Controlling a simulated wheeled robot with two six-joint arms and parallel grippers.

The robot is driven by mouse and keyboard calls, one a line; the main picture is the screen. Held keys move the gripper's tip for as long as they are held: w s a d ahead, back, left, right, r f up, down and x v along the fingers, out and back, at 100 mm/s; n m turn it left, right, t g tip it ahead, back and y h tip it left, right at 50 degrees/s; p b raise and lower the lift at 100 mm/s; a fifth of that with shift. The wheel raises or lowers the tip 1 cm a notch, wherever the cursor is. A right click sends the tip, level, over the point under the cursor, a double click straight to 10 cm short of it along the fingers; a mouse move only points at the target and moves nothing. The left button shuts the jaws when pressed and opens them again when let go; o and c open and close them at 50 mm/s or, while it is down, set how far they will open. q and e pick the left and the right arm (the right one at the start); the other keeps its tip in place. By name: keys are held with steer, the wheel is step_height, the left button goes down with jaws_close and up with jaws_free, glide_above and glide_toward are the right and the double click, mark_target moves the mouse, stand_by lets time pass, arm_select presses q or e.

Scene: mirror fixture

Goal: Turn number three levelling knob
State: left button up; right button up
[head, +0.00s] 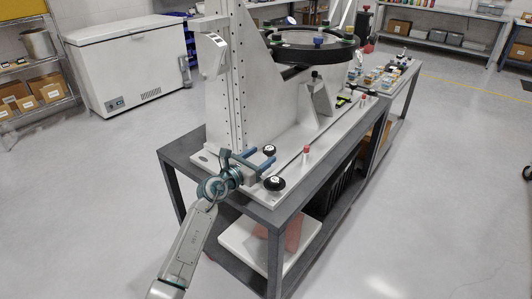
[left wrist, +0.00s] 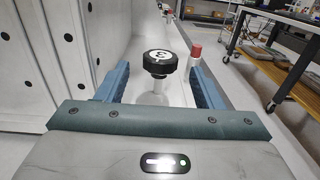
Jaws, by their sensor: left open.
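The number three levelling knob (left wrist: 160,62) is black and round with a white top marked 3. It stands upright on a pale stem between the two blue fingers of my left gripper in the left wrist view. In the head view this knob (head: 269,150) appears just beyond the fingertips at the near end of the fixture base. My left gripper (head: 261,157) is open, with a gap showing on both sides of the knob in the left wrist view. My right gripper is not in view.
A second black knob (head: 274,183) sits at the base's near right corner. A red-capped post (head: 306,149) stands behind; it also shows in the wrist view (left wrist: 196,52). The tall white fixture column (head: 228,90) rises beside the gripper. Floor right of the bench (head: 285,212) is clear.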

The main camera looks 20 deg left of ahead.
mark_target(267, 154)
arm_select(q)
steer(key=shift+x, duration=1.55)
steer(key=shift+c, duration=0.2)
steer(key=c, duration=0.9)
steer(key=shift+r+p, duration=0.15)
steer(key=shift+p, duration=0.15)
steer(key=shift+c, duration=0.2)
steer(key=y+p, duration=0.1)
steer(key=p, duration=0.1)
steer(key=n+p, duration=0.1)
steer(key=shift+d+r+t+y+p, duration=0.1)
steer(key=shift+r+t+y+p, duration=0.1)
steer(key=shift+t+y+p, duration=0.2)
steer(key=n+y+p, duration=0.1)
steer(key=p, duration=0.2)
steer(key=shift+d+r+y+p, duration=0.1)
steer(key=shift+y+p, duration=0.3)
steer(key=shift+f+n+y+p, duration=0.3)
steer(key=shift+n+y+p, duration=0.2)
steer(key=shift+p, duration=0.2)
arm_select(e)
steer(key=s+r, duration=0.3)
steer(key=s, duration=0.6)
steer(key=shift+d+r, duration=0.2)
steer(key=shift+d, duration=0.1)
arm_select(q)
steer(key=shift+s+f, duration=0.1)
